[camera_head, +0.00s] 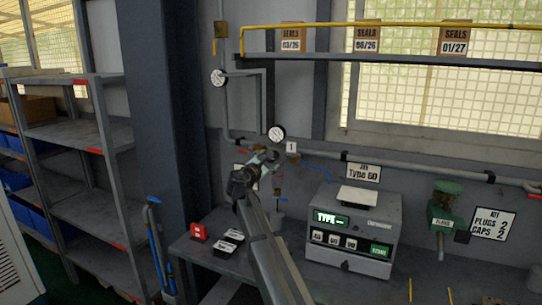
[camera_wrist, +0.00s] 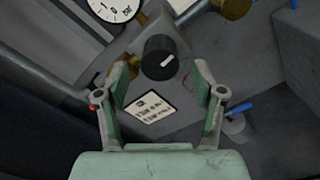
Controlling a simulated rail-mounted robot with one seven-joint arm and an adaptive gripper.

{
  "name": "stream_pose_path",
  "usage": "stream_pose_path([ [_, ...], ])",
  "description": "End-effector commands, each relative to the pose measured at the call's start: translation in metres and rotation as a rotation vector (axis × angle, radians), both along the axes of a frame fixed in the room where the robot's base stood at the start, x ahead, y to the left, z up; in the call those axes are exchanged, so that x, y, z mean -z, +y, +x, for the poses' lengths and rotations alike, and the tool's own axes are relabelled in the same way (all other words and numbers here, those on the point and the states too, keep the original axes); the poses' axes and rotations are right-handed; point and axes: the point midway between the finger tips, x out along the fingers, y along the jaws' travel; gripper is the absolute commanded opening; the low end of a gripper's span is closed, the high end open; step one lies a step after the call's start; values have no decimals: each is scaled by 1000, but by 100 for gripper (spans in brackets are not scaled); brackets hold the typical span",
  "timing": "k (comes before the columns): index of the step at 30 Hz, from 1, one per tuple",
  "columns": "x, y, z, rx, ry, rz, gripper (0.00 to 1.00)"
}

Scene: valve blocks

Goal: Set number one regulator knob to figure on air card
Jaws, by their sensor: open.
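The black regulator knob (camera_wrist: 160,58) with a white mark shows in the wrist view, between and just beyond my gripper's fingertips. My gripper (camera_wrist: 160,85) is open, with one finger on each side of the knob and clear space between; whether a finger touches it I cannot tell. A round white gauge (camera_wrist: 115,6) is partly cut off above the knob. In the head view my gripper (camera_head: 265,160) is at the wall pipework below a gauge (camera_head: 277,133) and the tag "1" (camera_head: 291,147). A card (camera_wrist: 151,107) lies behind the fingers, its text unreadable.
A grey machine (camera_head: 352,228) with a green "TYPE" display stands on the bench, under a sign reading "Type 60" (camera_head: 363,172). A red block (camera_head: 198,232) and black blocks sit at the bench's left. Pipes run along the wall; grey shelves (camera_head: 85,165) stand left.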

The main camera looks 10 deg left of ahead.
Motion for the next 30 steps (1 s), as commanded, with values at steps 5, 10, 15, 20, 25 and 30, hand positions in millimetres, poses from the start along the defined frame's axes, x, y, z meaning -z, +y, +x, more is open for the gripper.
stream_pose_path([
  [5,-2,-6,23,0,0,0,68],
  [10,-1,-10,31,1,-1,0,68],
  [15,0,-10,32,0,0,1,68],
  [20,0,-10,32,0,0,1,57],
  [25,0,-10,32,0,0,1,8],
  [30,0,-10,32,0,-1,2,8],
])
